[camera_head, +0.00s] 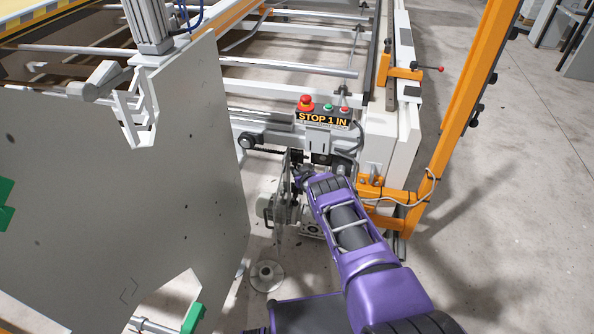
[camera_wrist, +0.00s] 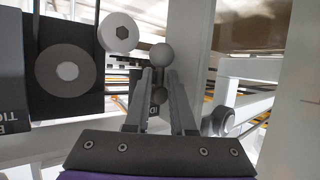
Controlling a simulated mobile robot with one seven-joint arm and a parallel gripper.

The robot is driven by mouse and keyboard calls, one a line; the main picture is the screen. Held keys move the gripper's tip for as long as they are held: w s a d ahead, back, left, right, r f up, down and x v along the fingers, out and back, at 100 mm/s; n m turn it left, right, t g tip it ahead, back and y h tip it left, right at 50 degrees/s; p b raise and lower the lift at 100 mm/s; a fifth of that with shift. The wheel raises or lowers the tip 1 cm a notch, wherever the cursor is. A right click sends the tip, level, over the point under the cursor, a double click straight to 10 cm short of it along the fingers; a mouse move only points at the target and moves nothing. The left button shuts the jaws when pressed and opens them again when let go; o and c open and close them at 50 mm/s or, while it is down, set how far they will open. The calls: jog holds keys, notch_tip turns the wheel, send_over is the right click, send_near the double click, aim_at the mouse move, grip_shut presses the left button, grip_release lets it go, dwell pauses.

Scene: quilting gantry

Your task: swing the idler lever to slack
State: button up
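A grey ball (camera_wrist: 161,54) shows just past the fingertips. I cannot tell whether the fingers press on the stem. In the head view, my purple arm reaches to the machine below the STOP 1 IN sign (camera_head: 323,118), and the lever cannot be made out there.
A white roller end with a hex bolt (camera_wrist: 118,32) and a dark plate with a grey disc (camera_wrist: 66,71) sit close left of the fingers. A white post (camera_wrist: 185,40) stands close behind. A large grey panel (camera_head: 130,190) and an orange post (camera_head: 470,90) flank my arm.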

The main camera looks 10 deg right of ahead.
grip_shut()
jog(key=shift+s+d+r+n+g+h, duration=0.1)
jog(key=shift+r+n+g+h, duration=0.1)
jog(key=shift+n+g+h, duration=0.5)
jog(key=shift+d+r+n+g+h, duration=0.1)
jog(key=shift+r+n+g+h, duration=0.15)
jog(key=shift+n+g+h, duration=0.45)
jog(key=shift+s+d+r+n+g+h, duration=0.15)
jog(key=shift+n+g+h, duration=0.25)
jog(key=shift+n+h, duration=0.6)
jog(key=shift+w+h, duration=0.1)
jog(key=shift+h, duration=0.2)
jog(key=shift+o, duration=0.7)
grip_release()
